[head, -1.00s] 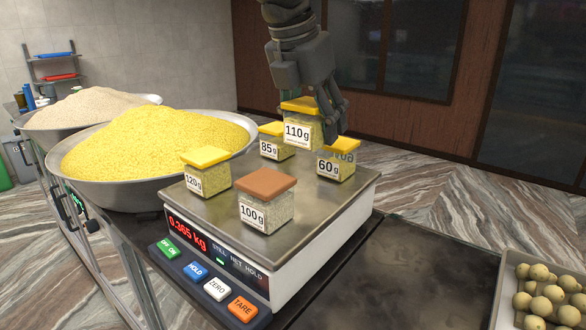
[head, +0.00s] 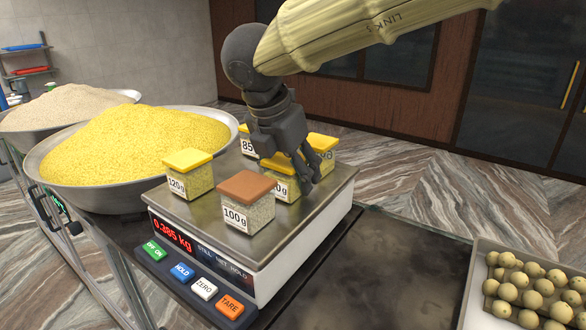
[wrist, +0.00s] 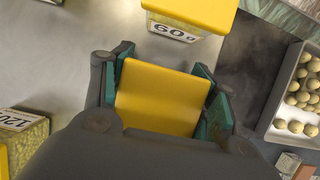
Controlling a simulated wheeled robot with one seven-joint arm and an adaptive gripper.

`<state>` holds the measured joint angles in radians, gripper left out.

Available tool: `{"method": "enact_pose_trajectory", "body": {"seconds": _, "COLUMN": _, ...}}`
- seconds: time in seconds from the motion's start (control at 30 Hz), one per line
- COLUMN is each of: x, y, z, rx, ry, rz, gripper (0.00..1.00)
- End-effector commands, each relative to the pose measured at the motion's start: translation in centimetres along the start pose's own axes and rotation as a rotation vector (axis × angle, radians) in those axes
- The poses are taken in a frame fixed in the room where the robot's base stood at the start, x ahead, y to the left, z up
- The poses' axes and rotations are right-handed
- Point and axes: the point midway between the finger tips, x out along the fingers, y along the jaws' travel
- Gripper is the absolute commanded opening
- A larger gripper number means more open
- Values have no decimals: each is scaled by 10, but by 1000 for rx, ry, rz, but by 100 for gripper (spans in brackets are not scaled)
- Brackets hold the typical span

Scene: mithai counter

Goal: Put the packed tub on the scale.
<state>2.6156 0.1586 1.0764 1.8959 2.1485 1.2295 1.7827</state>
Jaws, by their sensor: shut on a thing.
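My gripper (head: 300,172) is shut on a clear tub with a yellow lid (head: 280,187), labelled 110 g in the earlier picture. Its label is now mostly hidden. In the wrist view its yellow lid (wrist: 160,97) lies between the two green-padded fingers. The tub is low over the plate of the scale (head: 290,225), just right of the orange-lidded 100 g tub (head: 246,198). I cannot tell whether its base touches the plate. The scale's red display seems to read about 0.365 or 0.385 kg.
On the plate also stand the 120 g tub (head: 190,172), the 85 g tub (head: 249,146) and the 60 g tub (wrist: 190,15), close to the held one. A basin of yellow grains (head: 135,150) is left. A tray of round balls (head: 478,275) is right.

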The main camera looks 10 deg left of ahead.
Motion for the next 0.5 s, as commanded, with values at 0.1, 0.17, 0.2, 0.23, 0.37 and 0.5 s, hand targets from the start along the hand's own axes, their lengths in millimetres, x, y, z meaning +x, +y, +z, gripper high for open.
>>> {"method": "enact_pose_trajectory", "body": {"seconds": 0.1, "x": 0, "y": 0, "z": 0, "rx": 0, "ry": 0, "rz": 0, "gripper": 32}}
{"method": "enact_pose_trajectory", "body": {"seconds": 0.17, "x": 2, "y": 0, "z": -1, "rx": 0, "ry": 0, "rz": 0, "gripper": 32}}
{"method": "enact_pose_trajectory", "body": {"seconds": 0.2, "x": 2, "y": 0, "z": -1, "rx": 0, "ry": 0, "rz": 0, "gripper": 62}}
{"method": "enact_pose_trajectory", "body": {"seconds": 0.23, "x": 1, "y": 0, "z": 0, "rx": 0, "ry": 0, "rz": 0, "gripper": 67}}
{"method": "enact_pose_trajectory", "body": {"seconds": 0.37, "x": 1, "y": 0, "z": 0, "rx": 0, "ry": 0, "rz": 0, "gripper": 83}}
{"method": "enact_pose_trajectory", "body": {"seconds": 0.5, "x": 1, "y": 0, "z": 0, "rx": 0, "ry": 0, "rz": 0, "gripper": 83}}
